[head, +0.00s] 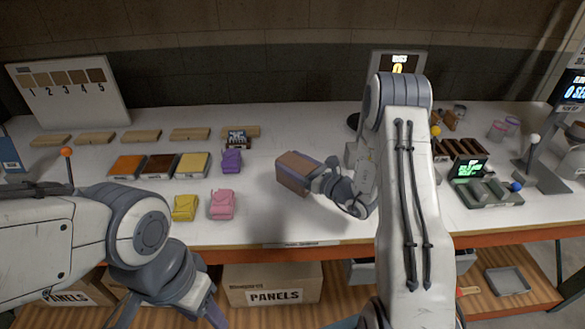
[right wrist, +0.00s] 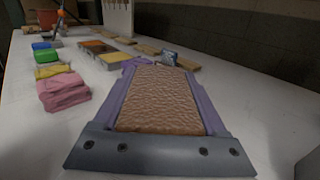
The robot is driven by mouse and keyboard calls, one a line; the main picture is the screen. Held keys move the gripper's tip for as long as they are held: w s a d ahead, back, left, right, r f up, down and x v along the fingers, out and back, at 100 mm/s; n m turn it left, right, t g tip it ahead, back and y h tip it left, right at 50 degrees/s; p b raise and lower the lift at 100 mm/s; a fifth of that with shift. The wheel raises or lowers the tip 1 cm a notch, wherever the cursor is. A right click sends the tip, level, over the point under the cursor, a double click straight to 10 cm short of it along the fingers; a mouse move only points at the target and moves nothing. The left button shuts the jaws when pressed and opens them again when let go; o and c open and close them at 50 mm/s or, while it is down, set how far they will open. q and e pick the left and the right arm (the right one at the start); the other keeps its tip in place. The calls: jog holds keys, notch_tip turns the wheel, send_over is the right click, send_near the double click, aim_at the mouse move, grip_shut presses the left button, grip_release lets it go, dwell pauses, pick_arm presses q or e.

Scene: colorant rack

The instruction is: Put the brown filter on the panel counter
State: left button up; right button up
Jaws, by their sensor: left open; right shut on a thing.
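The brown filter (head: 292,172) is a brown, textured block held above the white counter, near its middle. It also fills the centre of the right wrist view (right wrist: 160,100), with purplish strips along both its sides. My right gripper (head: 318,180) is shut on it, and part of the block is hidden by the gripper. The panel counter (head: 290,222) is the white top, with a small label on its front edge that is too small to read surely. My left gripper (head: 168,308) is open at the bottom left, in front of the counter, partly out of frame.
Orange, dark brown and yellow trays (head: 158,166) stand left of the filter. Purple (head: 231,161), yellow (head: 185,207) and pink (head: 222,204) pouches lie nearby. Several wooden blocks (head: 143,136) line the back. A numbered board (head: 68,92) stands at left. Counter right of the pink pouch is bare.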

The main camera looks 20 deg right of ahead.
notch_tip(320, 180, down, 3)
jog(key=shift+r, duration=0.15)
jog(key=shift+f, duration=0.25)
jog(key=o, duration=1.3)
jog(key=shift+r+p, duration=0.3)
jog(key=b+v, duration=0.3)
jog(key=v, duration=0.7)
jog(key=shift+s+d+f, duration=0.1)
jog(key=shift+s+d, duration=0.15)
jog(key=shift+s+d+b, duration=0.25)
jog(key=shift+s+b, duration=0.1)
jog(key=shift+s, duration=0.35)
